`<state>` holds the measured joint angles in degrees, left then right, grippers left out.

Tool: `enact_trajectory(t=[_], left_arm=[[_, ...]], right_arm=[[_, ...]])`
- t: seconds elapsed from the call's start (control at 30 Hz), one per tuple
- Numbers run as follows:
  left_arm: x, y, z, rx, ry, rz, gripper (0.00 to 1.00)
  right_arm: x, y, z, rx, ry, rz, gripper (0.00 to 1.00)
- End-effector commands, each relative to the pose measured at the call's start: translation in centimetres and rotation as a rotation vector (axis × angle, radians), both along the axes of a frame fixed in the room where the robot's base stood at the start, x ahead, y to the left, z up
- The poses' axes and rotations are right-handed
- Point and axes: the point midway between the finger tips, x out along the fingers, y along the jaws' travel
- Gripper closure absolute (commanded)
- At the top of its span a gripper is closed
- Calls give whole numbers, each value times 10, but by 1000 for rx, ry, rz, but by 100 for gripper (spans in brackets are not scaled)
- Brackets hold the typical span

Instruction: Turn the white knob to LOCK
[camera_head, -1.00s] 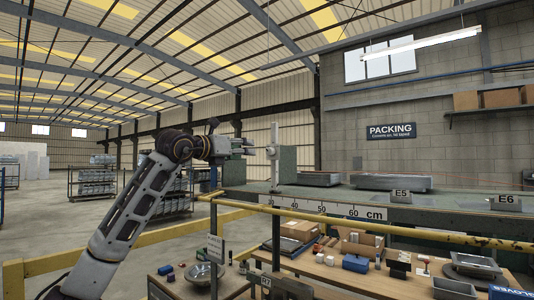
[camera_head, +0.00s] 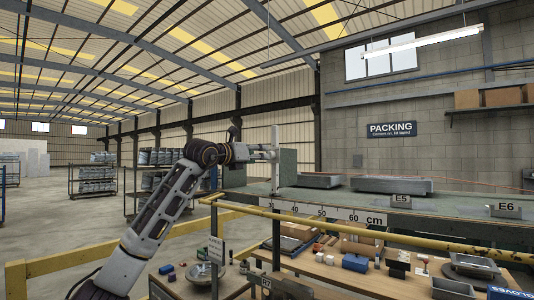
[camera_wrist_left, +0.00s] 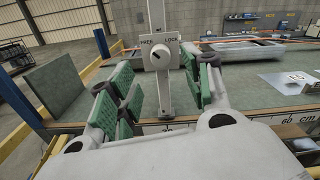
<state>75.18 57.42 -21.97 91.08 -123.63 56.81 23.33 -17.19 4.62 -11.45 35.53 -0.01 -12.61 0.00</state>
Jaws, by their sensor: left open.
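The white knob (camera_wrist_left: 160,53) shows in the left wrist view, on a white plate marked FREE at left and LOCK at right. A dark mark on it is too small to read surely. The plate sits on a pale upright post (camera_wrist_left: 158,20), which also shows in the head view (camera_head: 275,165) at the bench edge. My left gripper (camera_wrist_left: 158,68) is open, its green-padded fingers on either side of the knob's plate in the picture, with nothing held. Whether the fingers touch the knob I cannot tell. In the head view, my left gripper (camera_head: 258,152) is close to the post.
The bench (camera_head: 335,198) carries a centimetre scale (camera_head: 320,210) along its edge and grey trays (camera_head: 392,185). A green upright block (camera_wrist_left: 68,80) stands left of the post. A yellow rail (camera_head: 380,232) runs in front, above a lower table with boxes.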

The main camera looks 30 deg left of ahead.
Motion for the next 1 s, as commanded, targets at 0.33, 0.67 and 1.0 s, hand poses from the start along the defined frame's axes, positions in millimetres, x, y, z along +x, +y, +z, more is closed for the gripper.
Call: enact_trajectory(t=[0.33, 0.67, 1.0], left_arm=[[42, -4, 2, 0, 0, -1, 51], [62, -6, 1, 0, 0, -1, 51], [63, -5, 0, 1, 0, 0, 53]], right_arm=[[0, 2, 18, 2, 0, -1, 57], [0, 2, 25, 2, 0, -1, 57], [0, 2, 24, 2, 0, -1, 57]])
